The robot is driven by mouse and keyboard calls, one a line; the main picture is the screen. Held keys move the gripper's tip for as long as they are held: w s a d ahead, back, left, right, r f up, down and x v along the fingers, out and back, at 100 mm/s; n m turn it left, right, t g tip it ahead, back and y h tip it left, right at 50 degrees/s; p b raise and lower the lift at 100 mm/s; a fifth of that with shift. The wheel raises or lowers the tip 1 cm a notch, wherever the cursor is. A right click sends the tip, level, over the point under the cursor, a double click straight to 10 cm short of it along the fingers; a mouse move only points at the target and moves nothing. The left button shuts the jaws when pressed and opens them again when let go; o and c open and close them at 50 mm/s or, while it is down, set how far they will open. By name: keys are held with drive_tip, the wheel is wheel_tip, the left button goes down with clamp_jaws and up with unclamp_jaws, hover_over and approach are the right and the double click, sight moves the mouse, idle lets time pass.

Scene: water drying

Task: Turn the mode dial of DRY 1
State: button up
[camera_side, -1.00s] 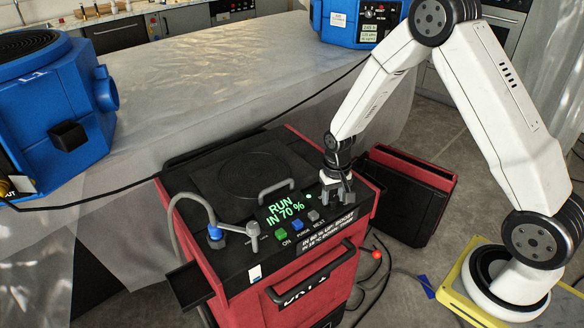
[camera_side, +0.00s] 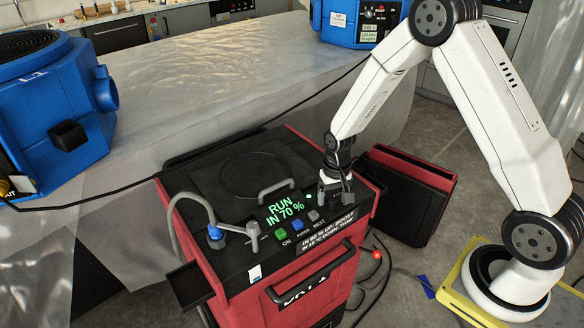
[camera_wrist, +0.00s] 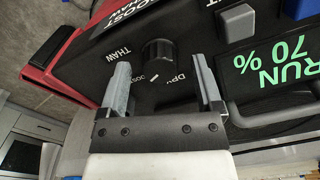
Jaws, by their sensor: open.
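The red and black dryer (camera_side: 235,270) stands in the side view; its front lettering is partly covered by a handle. Its mode dial, a round black knob (camera_wrist: 158,52), shows in the wrist view among the labels THAW and DRY and a third that is partly hidden. A short white mark lies on the panel side toward my gripper. My gripper (camera_wrist: 160,64) is open, with one finger on each side of the dial and a gap to it on both sides. In the side view, my gripper (camera_side: 335,195) is low over the panel's right end and hides the dial.
The display (camera_side: 281,204) reads RUN IN 70 %. A green button (camera_side: 281,234), blue button (camera_side: 297,225) and grey button (camera_side: 313,215) sit close by. A lever (camera_side: 252,234) and a loop handle (camera_side: 276,191) rise from the top. A dark red-sided case (camera_side: 410,200) stands behind right.

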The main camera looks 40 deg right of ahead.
sight(333, 198)
drive_tip(key=shift+r, duration=3.85)
drive_tip(key=shift+s+a+r, duration=0.35)
drive_tip(key=shift+s, duration=0.05)
drive_tip(key=s+a+r+n+t, duration=0.2)
drive_tip(key=s+a+r+n, duration=0.2)
drive_tip(key=s, duration=0.7)
drive_tip(key=shift+s+a+r+n+t, duration=0.2)
drive_tip(key=shift+s+a+n+t, duration=0.15)
drive_tip(key=shift+a+n, duration=0.45)
